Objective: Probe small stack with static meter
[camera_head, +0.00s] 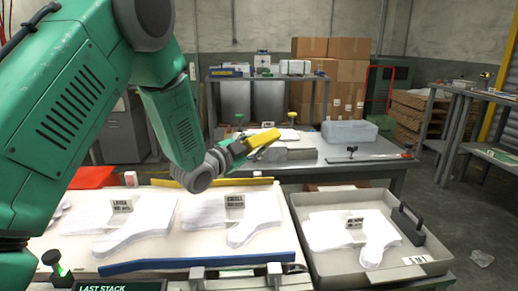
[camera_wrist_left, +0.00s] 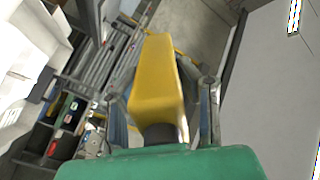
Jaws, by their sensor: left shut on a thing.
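My left gripper (camera_head: 238,150) is shut on a yellow block-shaped tool (camera_head: 263,138), likely the static meter. In the left wrist view the yellow tool (camera_wrist_left: 158,80) sticks out between the fingers. The gripper is above and behind the bench, apart from the stacks. White flat glove-shaped stacks lie below it: one at left (camera_head: 130,228), one in the middle (camera_head: 255,215), and one in the grey tray (camera_head: 337,232) at right. Each has a small label card; the print is too small to tell surely which is the small stack. My right gripper is not in view.
A blue bar (camera_head: 200,263) runs along the bench's front edge. The grey tray's rim (camera_head: 395,272) has a black handle (camera_head: 409,222) at right. Behind stands a grey table (camera_head: 330,160) with a pale blue box (camera_head: 349,132). Cardboard boxes (camera_head: 330,70) are stacked farther back.

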